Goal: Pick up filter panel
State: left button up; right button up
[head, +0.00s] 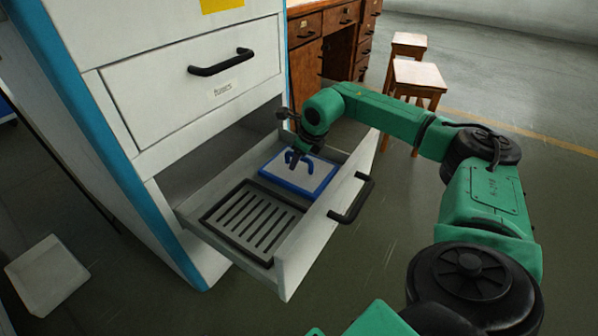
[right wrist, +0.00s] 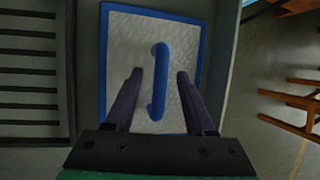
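The filter panel (head: 318,181) is a pale rectangle with a blue frame and a blue arched handle. It lies in the open bottom drawer of the white cabinet, at the drawer's far end in the head view. My right gripper (head: 294,160) reaches down over it. In the right wrist view the panel (right wrist: 203,50) is ahead of my right gripper (right wrist: 155,82). The two fingers are apart, one on each side of the handle (right wrist: 159,82), with gaps between fingers and handle. I cannot tell how far above the panel the fingertips are. My left gripper is not in view.
A dark slotted grate (head: 243,225) lies beside the panel in the same drawer (head: 290,272). The drawer's black handle (head: 352,199) sticks out in front. A closed labelled drawer (head: 200,95) is above. Wooden stools (head: 418,76) and a desk stand behind. A white tray (head: 45,275) is on the floor.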

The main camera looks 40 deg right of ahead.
grip_shut()
dwell(1.3)
